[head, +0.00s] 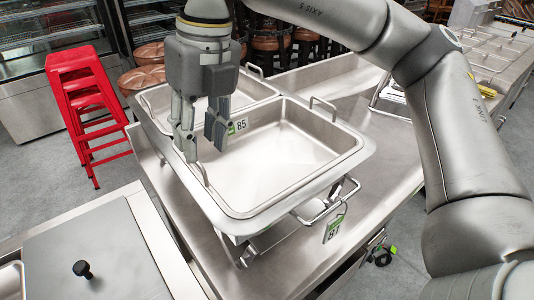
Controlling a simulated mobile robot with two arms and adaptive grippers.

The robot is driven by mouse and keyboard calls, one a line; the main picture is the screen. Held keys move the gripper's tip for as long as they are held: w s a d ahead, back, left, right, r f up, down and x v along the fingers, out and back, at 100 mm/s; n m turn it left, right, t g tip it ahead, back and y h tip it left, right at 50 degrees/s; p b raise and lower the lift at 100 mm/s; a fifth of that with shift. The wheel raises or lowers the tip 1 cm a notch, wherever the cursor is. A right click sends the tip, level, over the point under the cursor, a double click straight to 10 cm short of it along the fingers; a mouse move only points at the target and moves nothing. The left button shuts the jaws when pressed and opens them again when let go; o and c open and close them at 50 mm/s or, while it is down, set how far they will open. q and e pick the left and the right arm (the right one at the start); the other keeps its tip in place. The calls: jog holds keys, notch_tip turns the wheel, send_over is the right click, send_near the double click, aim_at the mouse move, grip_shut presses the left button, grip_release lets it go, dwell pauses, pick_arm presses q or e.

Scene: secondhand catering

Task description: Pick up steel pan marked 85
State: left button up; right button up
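The steel pan marked 85 (280,150) is a deep, empty rectangular pan in the near half of a steel frame on the counter. Its green-and-white tag (238,126) shows at the far left of its inner wall. My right gripper (204,147) hangs fingers down over the pan's left side. Its fingers are apart with nothing seen between them. The left finger is at the left rim and the right one is toward the inside. I cannot tell whether either touches. My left gripper is not in view.
A second steel pan (262,88) sits behind. A tag reading 81 (334,229) hangs at the frame's front right. Red stools (85,95) stand left on the floor. A lid with a black knob (83,269) lies at the lower left. Bare counter (380,158) shows at the right.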

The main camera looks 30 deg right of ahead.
jog(key=shift+w+a+f, duration=0.15)
jog(key=shift+w+f, duration=0.1)
jog(key=shift+f, duration=0.4)
jog(key=f, duration=0.1)
jog(key=f+p, duration=0.1)
jog(key=a+f, duration=0.1)
jog(key=f, duration=0.1)
jog(key=shift+w+f+p, duration=0.1)
jog(key=shift+w+p, duration=0.15)
jog(key=shift+p, duration=0.15)
jog(key=shift+f, duration=0.25)
grip_shut()
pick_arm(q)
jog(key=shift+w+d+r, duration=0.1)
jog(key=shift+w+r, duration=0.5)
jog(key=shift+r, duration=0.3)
pick_arm(e)
jog(key=shift+r, duration=0.15)
